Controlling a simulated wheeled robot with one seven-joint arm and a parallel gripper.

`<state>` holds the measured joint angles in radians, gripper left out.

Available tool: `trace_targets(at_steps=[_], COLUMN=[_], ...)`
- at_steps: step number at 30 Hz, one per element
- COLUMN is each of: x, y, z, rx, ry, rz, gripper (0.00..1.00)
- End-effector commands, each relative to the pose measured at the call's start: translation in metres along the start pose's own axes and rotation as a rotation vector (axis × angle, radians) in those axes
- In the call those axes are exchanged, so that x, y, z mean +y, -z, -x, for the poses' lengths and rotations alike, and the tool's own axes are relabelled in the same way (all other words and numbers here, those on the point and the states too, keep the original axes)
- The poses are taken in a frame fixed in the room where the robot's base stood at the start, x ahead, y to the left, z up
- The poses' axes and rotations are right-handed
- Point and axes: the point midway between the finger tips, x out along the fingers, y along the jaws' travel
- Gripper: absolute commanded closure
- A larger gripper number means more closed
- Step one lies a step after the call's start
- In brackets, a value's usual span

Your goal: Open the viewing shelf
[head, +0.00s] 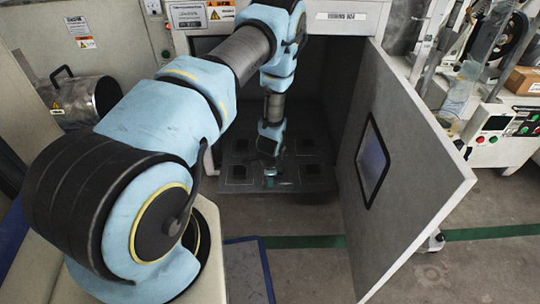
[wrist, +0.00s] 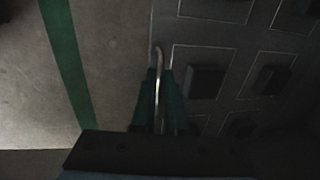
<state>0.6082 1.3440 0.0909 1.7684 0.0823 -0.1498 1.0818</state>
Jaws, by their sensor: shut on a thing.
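The viewing box stands with its door (head: 400,150) swung open to the right; the door has a small dark window. Inside is a dark shelf (head: 305,178) with several black square blocks on outlined patches; it also shows in the wrist view (wrist: 220,55). A thin metal handle (wrist: 157,75) runs along the shelf's front edge. My gripper (head: 269,176) reaches down to that front edge. In the wrist view its two green fingers (wrist: 160,100) are shut on the handle, one on each side. The shelf's rear is dim in the head view.
The open door fills the right side, close to the shelf. A machine with buttons (head: 505,130) and a cardboard box (head: 522,80) stand at far right. A metal cylinder (head: 85,97) is at left. Bare floor with a green stripe (head: 300,241) lies in front of the shelf.

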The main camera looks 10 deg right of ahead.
Motion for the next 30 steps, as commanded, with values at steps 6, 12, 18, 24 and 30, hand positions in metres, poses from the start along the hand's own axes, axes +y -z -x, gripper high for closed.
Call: trace_targets(at_steps=[6, 12, 18, 24, 30], x=[0.049, 0.07, 0.077, 0.077, 0.077], y=[-0.001, -0.001, -0.001, -0.001, -0.001], z=[0.013, 0.015, 0.015, 0.014, 0.014], rx=[-0.004, -0.003, -0.002, -0.002, -0.002], ry=[-0.003, 0.0, 0.001, 0.001, 0.001], rz=[-0.003, 0.0, 0.001, 0.001, 0.001], gripper=[1.0, 1.0, 1.0, 1.0, 0.76])
